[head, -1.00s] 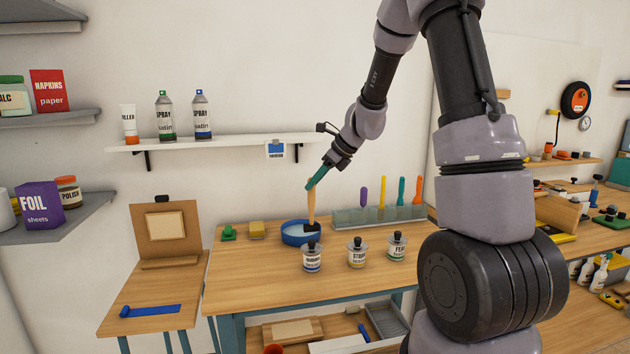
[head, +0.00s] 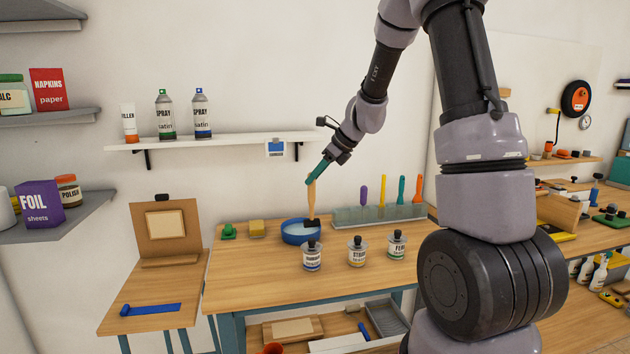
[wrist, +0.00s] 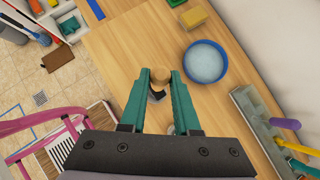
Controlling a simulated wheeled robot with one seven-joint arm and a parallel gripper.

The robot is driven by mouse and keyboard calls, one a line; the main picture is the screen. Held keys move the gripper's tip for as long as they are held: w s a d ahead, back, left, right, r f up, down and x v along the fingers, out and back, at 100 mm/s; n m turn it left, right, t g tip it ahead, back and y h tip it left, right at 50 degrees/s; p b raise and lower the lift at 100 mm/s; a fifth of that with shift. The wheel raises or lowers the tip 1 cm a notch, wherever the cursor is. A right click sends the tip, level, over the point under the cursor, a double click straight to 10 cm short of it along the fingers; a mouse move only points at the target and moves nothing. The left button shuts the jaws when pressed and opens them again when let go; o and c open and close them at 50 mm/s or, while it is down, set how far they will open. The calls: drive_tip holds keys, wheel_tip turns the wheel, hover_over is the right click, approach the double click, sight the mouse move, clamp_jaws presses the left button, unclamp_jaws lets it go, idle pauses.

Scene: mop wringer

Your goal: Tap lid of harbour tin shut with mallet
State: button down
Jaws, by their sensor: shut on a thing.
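The harbour tin (head: 312,259), a small jar-like tin with a blue-and-white label and a dark-knobbed lid, stands at the table's front left. How its lid sits is too small to tell. My gripper (head: 317,177) is shut on the mallet's pale wooden handle (head: 312,200). The mallet hangs nearly upright, with its dark head (head: 311,222) down, appearing above and behind the harbour tin and in front of the blue bowl. In the wrist view, the handle's end (wrist: 160,74) shows between the green fingers (wrist: 160,90). The fingers and gripper body hide most of the tins there.
A blue bowl (head: 293,235) stands behind the harbour tin. A rack of coloured tools (head: 350,217) is at the back. The table's left front (head: 240,275) is clear.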

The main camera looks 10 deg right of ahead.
drive_tip(key=shift+f, duration=0.25)
idle(0.6)
drive_tip(key=shift+f, duration=1.65)
drive_tip(key=shift+r, duration=2.05)
drive_tip(key=shift+f, duration=0.15)
drive_tip(key=shift+f, duration=0.15)
